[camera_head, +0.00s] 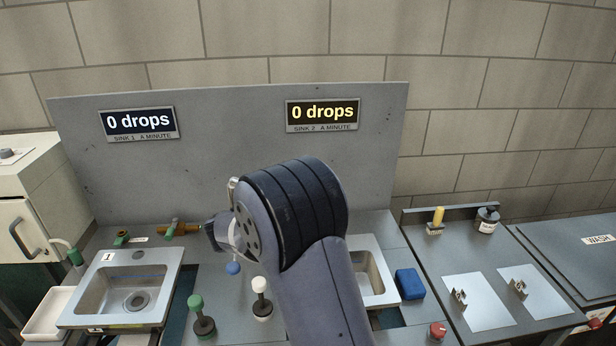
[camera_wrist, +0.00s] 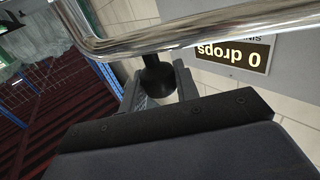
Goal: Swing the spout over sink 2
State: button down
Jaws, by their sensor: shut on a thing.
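The chrome spout (camera_wrist: 200,32) crosses the top of the wrist view as a bent pipe. A black knob (camera_wrist: 157,80) hangs from it. My gripper (camera_wrist: 160,88) is shut on this knob, one finger on each side. In the head view my arm covers the gripper and most of the spout; only a short chrome piece (camera_head: 233,188) shows left of the arm. Sink 2 (camera_head: 378,262) is partly hidden behind my arm, with its right side visible. Sink 1 (camera_head: 165,268), marked 1, is in full view at the left.
A grey panel (camera_head: 240,160) stands behind, with both displays reading 0 drops. Green (camera_head: 195,302) and white (camera_head: 259,284) knobs stand between the sinks, near a blue ball (camera_head: 233,268). A blue block (camera_head: 409,284) lies right of sink 2. A side table (camera_head: 470,262) stands at right.

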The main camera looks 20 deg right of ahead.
jog(key=shift+s+a+m+g+h, duration=0.2)
jog(key=shift+s+a+m+g, duration=0.15)
jog(key=shift+a+g, duration=0.15)
jog(key=shift+s+a+m+g+h, duration=0.2)
jog(key=shift+s+a+m+g, duration=0.15)
jog(key=shift+a, duration=0.2)
jog(key=c, duration=1.1)
grip_release()
jog(key=b+v, duration=0.2)
jog(key=v, duration=0.8)
jog(key=shift+a, duration=0.4)
jog(key=shift+d, duration=0.1)
